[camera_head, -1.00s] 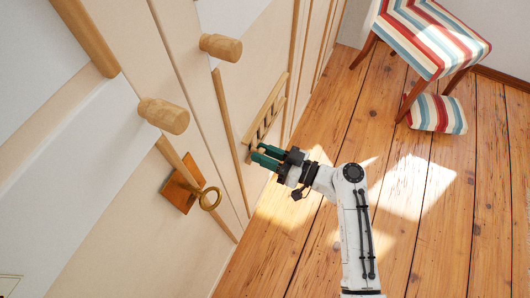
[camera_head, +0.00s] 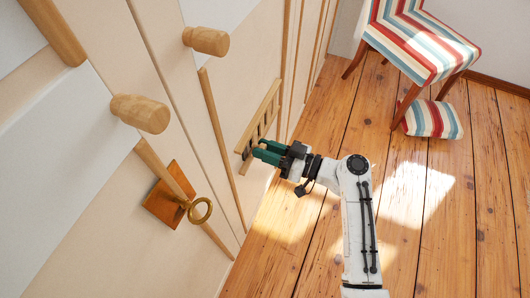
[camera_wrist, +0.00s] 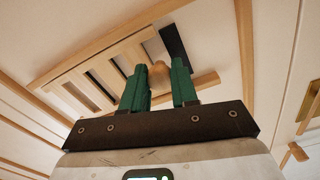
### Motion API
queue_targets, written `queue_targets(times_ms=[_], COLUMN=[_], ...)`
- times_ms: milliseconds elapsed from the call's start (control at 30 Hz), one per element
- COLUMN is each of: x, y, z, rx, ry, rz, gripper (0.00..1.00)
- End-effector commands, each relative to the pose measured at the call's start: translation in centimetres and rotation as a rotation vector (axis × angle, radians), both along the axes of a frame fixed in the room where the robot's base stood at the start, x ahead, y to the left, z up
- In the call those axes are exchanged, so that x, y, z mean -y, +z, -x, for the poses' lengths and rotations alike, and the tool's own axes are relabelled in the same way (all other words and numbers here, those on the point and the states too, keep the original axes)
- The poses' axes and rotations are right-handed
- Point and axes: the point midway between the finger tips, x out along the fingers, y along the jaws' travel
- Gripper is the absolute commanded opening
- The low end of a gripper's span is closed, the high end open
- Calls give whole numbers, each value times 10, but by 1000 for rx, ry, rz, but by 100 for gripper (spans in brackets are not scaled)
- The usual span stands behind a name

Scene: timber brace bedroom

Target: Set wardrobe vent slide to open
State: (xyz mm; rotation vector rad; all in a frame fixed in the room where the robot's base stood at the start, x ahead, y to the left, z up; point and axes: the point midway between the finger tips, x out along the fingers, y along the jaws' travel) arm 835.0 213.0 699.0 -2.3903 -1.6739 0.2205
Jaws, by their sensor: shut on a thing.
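The wardrobe vent (camera_head: 262,117) is a pale wooden frame with slats on the wardrobe front, left of centre in the head view. In the wrist view the vent frame (camera_wrist: 118,50) runs diagonally, with dark gaps between several slats. A small round wooden knob (camera_wrist: 158,73) sits at the vent's end beside a dark strip (camera_wrist: 174,43). My gripper (camera_head: 257,153) has green fingers at the vent's near end. In the wrist view my gripper (camera_wrist: 159,80) is shut on the knob, with one finger on each side. The fingers hide part of the knob.
Two wooden pegs, the upper one (camera_head: 206,40) and the lower one (camera_head: 140,113), jut from the wardrobe. A striped chair (camera_head: 423,42) and a striped cushion (camera_head: 432,118) stand back right. The floor (camera_head: 430,220) is clear.

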Motion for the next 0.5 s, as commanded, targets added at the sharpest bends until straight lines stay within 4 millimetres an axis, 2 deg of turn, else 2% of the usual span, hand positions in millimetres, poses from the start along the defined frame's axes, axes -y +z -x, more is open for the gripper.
queue_targets(times_ms=[33, 67, 100, 300, 500], x=[0, 0, 0, 0, 0], y=[0, 0, 0, 0, 0], z=[0, 0, 0, 0, 0], rx=[-1, -1, -1, -1, 0], ry=[0, 0, 0, 0, 1], rz=[1, 1, 1, 1, 1], gripper=[0, 31, 35, 54, 54])
